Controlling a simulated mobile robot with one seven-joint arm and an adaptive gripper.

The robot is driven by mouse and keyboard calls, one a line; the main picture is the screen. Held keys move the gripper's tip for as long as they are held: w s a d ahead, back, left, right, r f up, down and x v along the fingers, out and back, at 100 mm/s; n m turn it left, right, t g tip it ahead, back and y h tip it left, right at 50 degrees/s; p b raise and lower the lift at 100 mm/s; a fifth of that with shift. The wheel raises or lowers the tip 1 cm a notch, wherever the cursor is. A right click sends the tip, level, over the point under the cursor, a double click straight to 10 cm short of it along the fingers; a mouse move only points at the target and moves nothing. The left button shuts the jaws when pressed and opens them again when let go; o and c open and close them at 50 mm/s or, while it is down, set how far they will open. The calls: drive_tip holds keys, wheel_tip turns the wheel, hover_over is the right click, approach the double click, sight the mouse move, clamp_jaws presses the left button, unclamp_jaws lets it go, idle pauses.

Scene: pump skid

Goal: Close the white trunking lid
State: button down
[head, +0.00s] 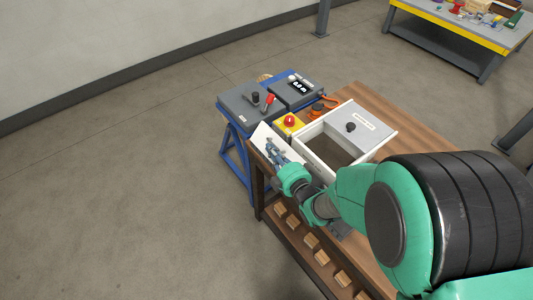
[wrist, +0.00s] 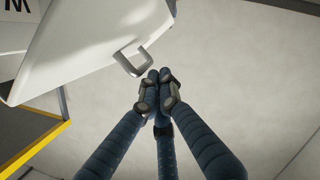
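A white lid panel (head: 262,134) stands tilted at the left side of the white open-topped trunking box (head: 304,154). In the wrist view the white panel (wrist: 90,45) fills the upper left and carries a small grey bar handle (wrist: 132,62). My gripper (head: 272,147) is at the panel's outer side in the head view, covering part of it. In the wrist view its blue fingers (wrist: 160,80) are drawn together with nothing seen between them. The fingertips are just right of and below the handle. I cannot tell whether they touch it.
A grey labelled plate with a black knob (head: 351,127) covers the box's far part. A yellow box with a red button (head: 289,122) and a grey control unit (head: 252,101) stand beyond. Wooden blocks (head: 311,241) lie on the shelf below. The floor at left is clear.

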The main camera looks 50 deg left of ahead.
sight(288, 147)
drive_tip(key=w+m, duration=0.2)
drive_tip(key=m, duration=0.1)
drive_tip(key=shift+w+g+h+p, duration=0.3)
drive_tip(key=shift+w+g, duration=0.05)
drive_tip(key=shift+g, duration=0.05)
drive_tip(key=shift+w+f, duration=0.25)
drive_tip(key=shift+w, duration=0.4)
drive_tip(key=m, duration=0.1)
drive_tip(key=w+m+g+p, duration=0.1)
drive_tip(key=shift+f+m, duration=0.25)
drive_tip(key=shift+m, duration=0.05)
drive_tip(key=shift+w+f+m+g+p, duration=0.5)
drive_tip(key=shift+w+f+m+p, duration=0.15)
drive_tip(key=shift+w+m+p, duration=0.45)
drive_tip(key=shift+s, duration=0.25)
